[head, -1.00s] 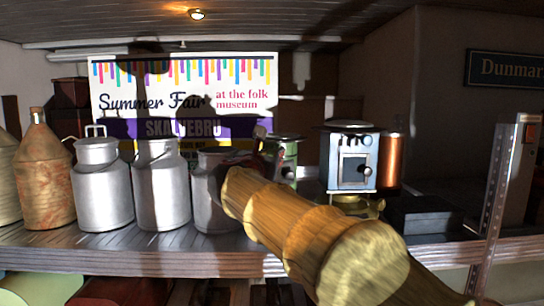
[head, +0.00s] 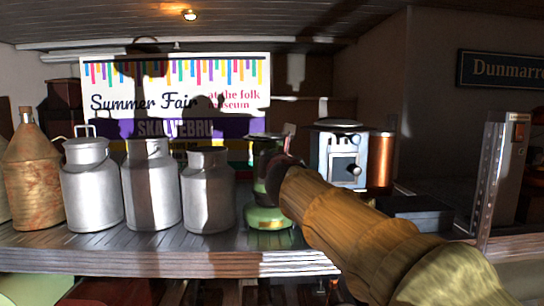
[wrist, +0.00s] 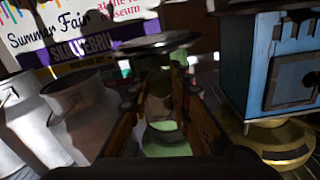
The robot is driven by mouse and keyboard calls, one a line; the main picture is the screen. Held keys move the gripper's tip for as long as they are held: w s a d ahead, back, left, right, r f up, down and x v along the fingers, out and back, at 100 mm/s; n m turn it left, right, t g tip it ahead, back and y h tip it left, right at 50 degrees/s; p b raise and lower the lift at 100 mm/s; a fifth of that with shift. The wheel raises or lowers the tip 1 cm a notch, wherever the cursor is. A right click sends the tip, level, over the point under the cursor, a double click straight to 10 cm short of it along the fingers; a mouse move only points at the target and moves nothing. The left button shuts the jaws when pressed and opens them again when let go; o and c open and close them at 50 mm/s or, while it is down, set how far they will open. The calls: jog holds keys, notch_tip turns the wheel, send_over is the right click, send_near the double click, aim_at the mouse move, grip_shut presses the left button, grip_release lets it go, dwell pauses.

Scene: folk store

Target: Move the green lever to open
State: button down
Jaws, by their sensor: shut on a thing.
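A green device (head: 270,216) with a round base and a dark flat top stands on the shelf, between the milk cans and a blue box-shaped device. In the wrist view the green device (wrist: 166,142) is straight ahead, between my fingers. My gripper (wrist: 160,98) has one finger on each side of its middle part and is shut on it. In the head view my gripper (head: 280,176) is a dark shape at the device's right side, partly hidden by my arm. The lever itself is too dark to make out clearly, and I cannot tell its position.
Several grey metal milk cans (head: 208,195) stand close on the left. The blue device (head: 337,160) stands close on the right, with a copper cylinder (head: 381,160) beside it and a dark box (head: 417,215) further right. A Summer Fair banner (head: 150,95) hangs behind.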

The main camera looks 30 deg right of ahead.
jog(key=shift+s+d+n+t+y+p, duration=0.15)
jog(key=shift+d+n+t+y+p, duration=0.1)
jog(key=shift+d+n+y, duration=0.45)
jog(key=shift+s+d+n+t+y+p, duration=0.1)
jog(key=shift+d+n+t+y, duration=0.25)
jog(key=shift+y, duration=0.55)
jog(key=c, duration=1.6)
grip_release()
jog(key=shift+d, duration=0.1)
jog(key=shift+s, duration=0.1)
jog(key=s, duration=0.4)
jog(key=s+a, duration=0.1)
jog(key=s, duration=0.2)
jog(key=s+a, duration=0.1)
jog(key=s, duration=0.3)
jog(key=shift+s, duration=0.3)
